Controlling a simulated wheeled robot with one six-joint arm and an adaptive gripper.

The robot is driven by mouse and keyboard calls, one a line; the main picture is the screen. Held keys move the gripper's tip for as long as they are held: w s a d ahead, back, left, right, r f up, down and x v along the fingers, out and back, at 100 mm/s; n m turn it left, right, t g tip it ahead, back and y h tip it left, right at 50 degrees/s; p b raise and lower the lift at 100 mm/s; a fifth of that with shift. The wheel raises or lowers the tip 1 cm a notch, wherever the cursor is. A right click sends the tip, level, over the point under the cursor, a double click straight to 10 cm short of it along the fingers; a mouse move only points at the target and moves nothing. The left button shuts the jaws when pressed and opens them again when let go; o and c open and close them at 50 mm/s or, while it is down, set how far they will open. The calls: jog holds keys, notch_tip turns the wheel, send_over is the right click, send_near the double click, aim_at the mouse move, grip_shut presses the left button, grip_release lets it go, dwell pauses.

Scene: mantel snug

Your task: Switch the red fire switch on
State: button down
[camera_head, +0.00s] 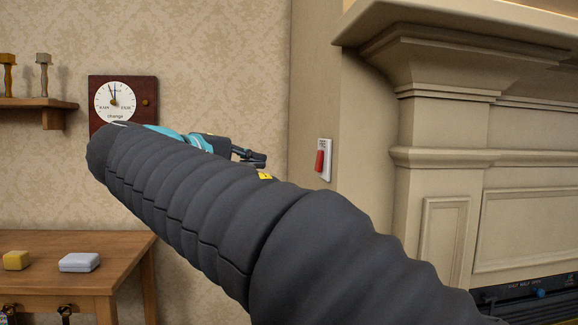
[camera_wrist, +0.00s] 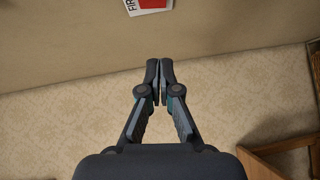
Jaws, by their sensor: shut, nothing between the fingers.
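The red fire switch (camera_head: 320,161) is a red rocker on a white plate, mounted on the side wall next to the fireplace in the head view. In the wrist view, part of its white plate and red rocker (camera_wrist: 152,4) shows at the top edge, with the rest cut off. My gripper (camera_head: 262,159) is shut and empty, to the left of the switch in the head view. In the wrist view my gripper (camera_wrist: 159,64) has its fingertips together, pointing toward the switch and apart from it. I cannot tell which way the rocker is set.
A fireplace surround (camera_head: 450,150) juts out at right. A barometer-like dial (camera_head: 115,101) hangs on the papered wall, beside a small shelf (camera_head: 30,103). A wooden table (camera_head: 60,250) at lower left bears a yellow box (camera_head: 16,260) and a white box (camera_head: 79,262).

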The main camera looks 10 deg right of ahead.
jog(key=s+d+x, duration=0.2)
jog(key=x, duration=1.1)
jog(key=s+a+f+b, duration=0.1)
jog(key=s+a+f, duration=0.1)
jog(key=s+a, duration=0.5)
jog(key=a, duration=0.3)
jog(key=shift+a+n+t+h+b, duration=0.3)
jog(key=shift+a+n, duration=0.1)
dwell(0.5)
